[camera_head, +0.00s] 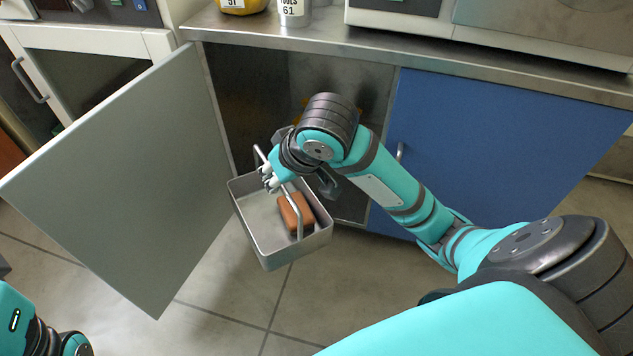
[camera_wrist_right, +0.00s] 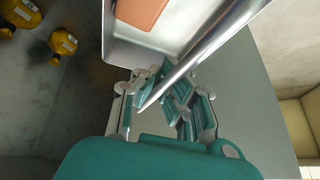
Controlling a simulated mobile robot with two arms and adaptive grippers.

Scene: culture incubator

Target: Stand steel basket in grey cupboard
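The steel basket (camera_head: 282,252) is an open metal tray with a bar handle and a brown block (camera_head: 296,212) inside. It hangs in the air above the floor, in front of the grey cupboard (camera_head: 246,100). The cupboard's grey door (camera_head: 130,180) stands wide open to the left. My right gripper (camera_head: 270,180) is shut on the basket's handle; in the right wrist view the fingers (camera_wrist_right: 168,100) close around the bar. My arm hides part of the cupboard opening. My left gripper is out of view; only part of my left arm shows at lower left.
Yellow containers (camera_wrist_right: 62,44) stand on the left in the right wrist view, apparently inside the cupboard. A closed blue door (camera_head: 500,140) is right of the opening. A steel worktop (camera_head: 330,42) overhangs the cupboard. The floor in front is clear.

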